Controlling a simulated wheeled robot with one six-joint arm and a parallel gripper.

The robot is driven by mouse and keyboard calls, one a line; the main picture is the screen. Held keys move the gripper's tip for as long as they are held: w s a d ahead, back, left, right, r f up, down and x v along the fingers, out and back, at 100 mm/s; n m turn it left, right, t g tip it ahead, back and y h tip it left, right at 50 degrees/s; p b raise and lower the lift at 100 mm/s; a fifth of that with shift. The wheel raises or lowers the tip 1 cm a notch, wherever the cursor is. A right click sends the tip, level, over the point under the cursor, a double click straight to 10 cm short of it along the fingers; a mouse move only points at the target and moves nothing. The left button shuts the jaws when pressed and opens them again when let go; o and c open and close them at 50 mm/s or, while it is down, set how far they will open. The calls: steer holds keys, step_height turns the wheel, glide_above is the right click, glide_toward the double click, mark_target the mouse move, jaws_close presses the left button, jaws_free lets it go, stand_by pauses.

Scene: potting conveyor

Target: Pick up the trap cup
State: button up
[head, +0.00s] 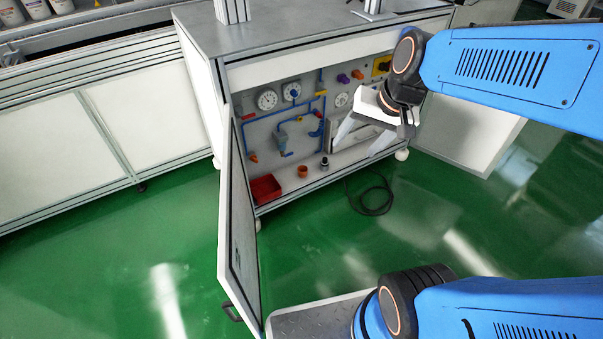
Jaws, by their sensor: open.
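An open cabinet (340,84) under the bench holds blue pipes, gauges and small fittings. On its floor stand a small orange cup-like part (302,171) and a small dark cylindrical part (324,163). A grey fitting (282,138) hangs on the blue pipes above. I cannot tell for sure which of these is the trap cup. My gripper (356,147) is in front of the cabinet's right half, with its pale fingers spread and pointing down and left. It looks empty. It hides part of the panel behind it.
A red bin (265,189) sits at the cabinet floor's left end. The cabinet's open door (241,235) projects forward on the left. A dark cable (372,200) lies looped on the green floor. The conveyor (90,50) with pots stands at left.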

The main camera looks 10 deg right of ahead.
steer(key=w+f+m+y, duration=0.1)
steer(key=w+f+m, duration=0.3)
steer(key=w, duration=0.4)
steer(key=w+a+f+m+y, duration=0.1)
steer(key=w+f+m, duration=0.3)
steer(key=w, duration=0.5)
steer(key=w+f+m+y, duration=0.1)
steer(key=w+f+m, duration=0.2)
steer(key=w+f, duration=0.35)
steer(key=w+d+f+m, duration=0.2)
steer(key=w+f+m, duration=0.3)
steer(key=w+f, duration=0.6)
steer(key=m, duration=0.6)
glide_toward(304, 168)
steer(key=s+a, duration=0.2)
steer(key=shift+w+d+x, duration=0.1)
steer(key=shift+x, duration=1.6)
steer(key=shift+w+d+x, duration=0.1)
steer(key=shift+w+x, duration=0.05)
steer(key=shift+x, duration=1.6)
steer(key=c, duration=1.1)
